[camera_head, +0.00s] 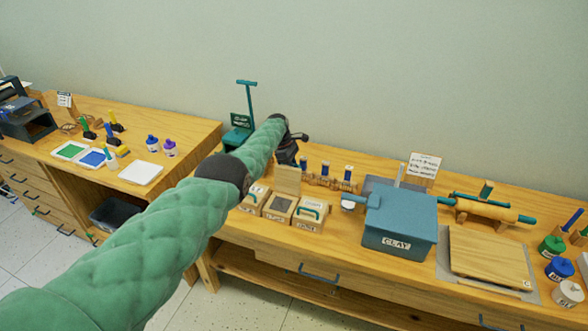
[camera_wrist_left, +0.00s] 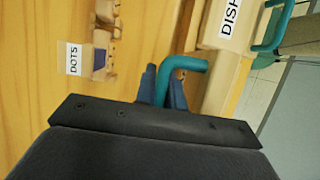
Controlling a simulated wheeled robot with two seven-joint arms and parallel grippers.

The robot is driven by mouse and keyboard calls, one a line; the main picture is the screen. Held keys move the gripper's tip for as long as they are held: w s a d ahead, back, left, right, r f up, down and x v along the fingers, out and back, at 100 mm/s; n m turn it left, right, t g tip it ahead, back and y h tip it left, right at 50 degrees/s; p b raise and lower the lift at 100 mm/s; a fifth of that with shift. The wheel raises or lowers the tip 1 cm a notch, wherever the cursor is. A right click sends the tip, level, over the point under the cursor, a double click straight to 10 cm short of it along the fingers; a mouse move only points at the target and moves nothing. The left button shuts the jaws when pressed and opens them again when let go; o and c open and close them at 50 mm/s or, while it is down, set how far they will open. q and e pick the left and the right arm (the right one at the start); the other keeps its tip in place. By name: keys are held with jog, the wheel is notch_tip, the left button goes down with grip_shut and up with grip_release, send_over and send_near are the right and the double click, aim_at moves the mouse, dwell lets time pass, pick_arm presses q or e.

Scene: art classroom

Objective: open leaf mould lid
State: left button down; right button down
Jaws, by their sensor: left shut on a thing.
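Three small wooden mould boxes stand in a row on the bench. The middle box (camera_head: 270,216) shows a dark inside, and its wooden lid (camera_head: 288,180) stands raised at its back. The left box (camera_head: 246,205) and the right box (camera_head: 306,225) have flat lids with teal handles. Their front labels are too small to read surely in the head view. My left gripper (camera_head: 291,152) is just behind the raised lid. In the left wrist view its blue fingers (camera_wrist_left: 163,88) are shut on a teal bar handle (camera_wrist_left: 185,65). My right gripper is not in view.
A blue-grey CLAY box (camera_head: 400,222) stands right of the mould boxes. A rack of blue-topped tools (camera_head: 325,178) is behind them. A teal stand (camera_head: 240,135) is at the back left. A wooden board (camera_head: 490,257) lies at the right.

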pick_arm(q)
jog(key=shift+s+f, duration=0.15)
jog(key=shift+f, duration=0.1)
jog(key=c, duration=1.8)
grip_release()
jog(key=shift+o, duration=0.2)
jog(key=shift+r, duration=0.1)
